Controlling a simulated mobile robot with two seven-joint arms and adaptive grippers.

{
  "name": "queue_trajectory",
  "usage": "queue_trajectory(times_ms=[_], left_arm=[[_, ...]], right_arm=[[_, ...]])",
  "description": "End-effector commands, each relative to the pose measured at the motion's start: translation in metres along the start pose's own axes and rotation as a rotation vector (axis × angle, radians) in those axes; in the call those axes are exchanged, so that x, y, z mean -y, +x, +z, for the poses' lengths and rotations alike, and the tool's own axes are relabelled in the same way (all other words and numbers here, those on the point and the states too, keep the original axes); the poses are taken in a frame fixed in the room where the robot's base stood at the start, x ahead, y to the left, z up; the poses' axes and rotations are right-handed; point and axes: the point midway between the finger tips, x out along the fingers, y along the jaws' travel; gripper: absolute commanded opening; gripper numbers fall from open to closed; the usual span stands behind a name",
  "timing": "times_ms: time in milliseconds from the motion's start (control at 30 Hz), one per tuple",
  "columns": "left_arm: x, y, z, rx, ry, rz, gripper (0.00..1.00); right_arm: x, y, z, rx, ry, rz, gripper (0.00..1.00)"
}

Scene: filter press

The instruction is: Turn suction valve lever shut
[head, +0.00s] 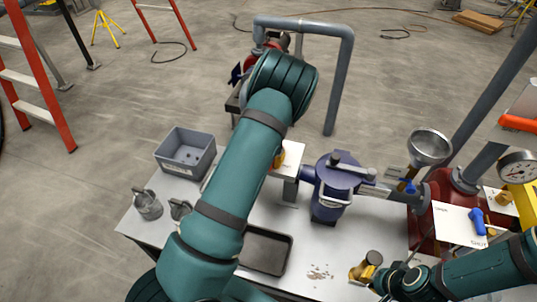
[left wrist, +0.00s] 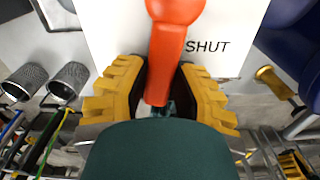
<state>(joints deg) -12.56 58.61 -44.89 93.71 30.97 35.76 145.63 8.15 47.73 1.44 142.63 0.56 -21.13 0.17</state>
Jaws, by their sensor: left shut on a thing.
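In the left wrist view an orange lever (left wrist: 172,45) runs down from its rounded pivot end at the top, over a white plate (left wrist: 115,25). The word SHUT is printed just right of the lever. My left gripper (left wrist: 160,80) has its yellow ribbed fingers on both sides of the lever's lower part, shut on it. In the head view my left arm hides most of this gripper and the lever; the white plate (head: 291,160) shows beside it. My right gripper (head: 380,282) is low at the right, near a brass fitting (head: 364,268); its finger gap is unclear.
A blue vessel (head: 333,185) stands just right of the plate. A grey bin (head: 186,152), metal cups (head: 147,204) and a dark tray (head: 265,251) are on the table. At right are a funnel (head: 430,147), a gauge (head: 517,167) and a blue lever (head: 477,222).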

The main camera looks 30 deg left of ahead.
Motion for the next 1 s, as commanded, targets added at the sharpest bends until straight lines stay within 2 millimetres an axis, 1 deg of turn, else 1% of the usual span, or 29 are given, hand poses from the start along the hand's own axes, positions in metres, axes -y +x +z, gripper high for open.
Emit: queue_trajectory(times_ms=[33, 100, 400, 900, 933, 967, 1000], left_arm=[[0.002, 0.000, -0.002, -0.008, -0.028, -0.001, 0.00], [0.003, 0.001, -0.003, -0.008, -0.066, 0.000, 0.00], [0.006, 0.002, -0.002, -0.008, -0.165, -0.001, 0.00], [0.007, 0.003, -0.001, -0.006, -0.183, -0.003, 0.00], [0.007, 0.003, -0.001, -0.006, -0.183, -0.003, 0.32], [0.007, 0.003, -0.001, -0.006, -0.183, -0.003, 0.42], [0.007, 0.003, -0.001, -0.006, -0.182, -0.003, 0.56]], right_arm=[[0.002, -0.005, -0.001, 0.000, 0.000, -0.001, 0.00], [0.003, -0.009, -0.001, 0.000, 0.000, -0.001, 0.00], [0.005, -0.016, -0.002, 0.001, 0.001, -0.003, 0.00], [0.005, -0.017, -0.002, 0.001, 0.001, -0.003, 0.00], [0.005, -0.017, -0.002, 0.001, 0.001, -0.003, 0.00], [0.005, -0.017, -0.002, 0.001, 0.001, -0.003, 0.00], [0.005, -0.017, -0.002, 0.001, 0.001, -0.003, 0.00]])
